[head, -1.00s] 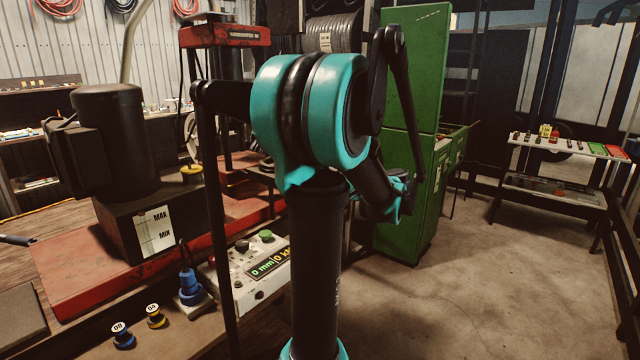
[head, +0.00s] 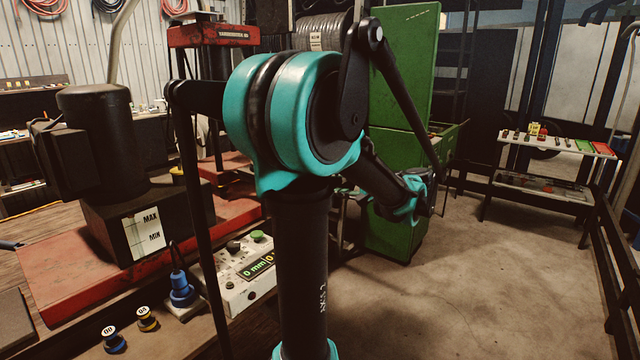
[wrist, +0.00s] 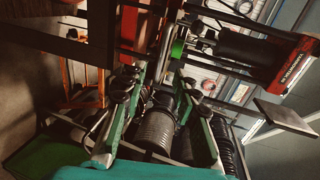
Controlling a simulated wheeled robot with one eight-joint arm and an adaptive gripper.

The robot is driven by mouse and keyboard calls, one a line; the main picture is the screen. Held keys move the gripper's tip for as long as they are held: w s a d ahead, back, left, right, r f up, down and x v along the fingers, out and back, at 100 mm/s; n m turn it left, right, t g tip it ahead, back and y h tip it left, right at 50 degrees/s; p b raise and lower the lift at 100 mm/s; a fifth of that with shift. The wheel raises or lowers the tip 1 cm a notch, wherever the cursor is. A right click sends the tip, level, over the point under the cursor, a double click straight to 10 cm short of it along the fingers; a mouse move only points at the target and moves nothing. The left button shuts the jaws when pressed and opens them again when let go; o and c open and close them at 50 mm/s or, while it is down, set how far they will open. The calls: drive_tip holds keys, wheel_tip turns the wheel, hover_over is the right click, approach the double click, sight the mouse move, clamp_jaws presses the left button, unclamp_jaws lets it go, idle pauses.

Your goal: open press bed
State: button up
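The press (head: 212,35) stands at left centre in the head view, with a red head on dark uprights. Its lower red part (head: 228,165) is largely hidden behind my arm, so the bed's state cannot be told. The control box (head: 238,272) has a green button (head: 257,236), a black button (head: 233,247) and a partly covered display. In the wrist view the press's red head (wrist: 296,65) lies sideways at upper right. My gripper (wrist: 160,88) shows two separated fingers with nothing between them; in the head view its fingers cannot be made out.
A tall green cabinet (head: 400,120) stands behind my arm. A dark motor (head: 100,130) stands on the red base at left. A blue plug (head: 180,287) and two small spools (head: 147,319) sit in front. A side table (head: 555,143) stands at right. The floor at right is clear.

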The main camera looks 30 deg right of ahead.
drive_tip(key=shift+v, duration=1.95)
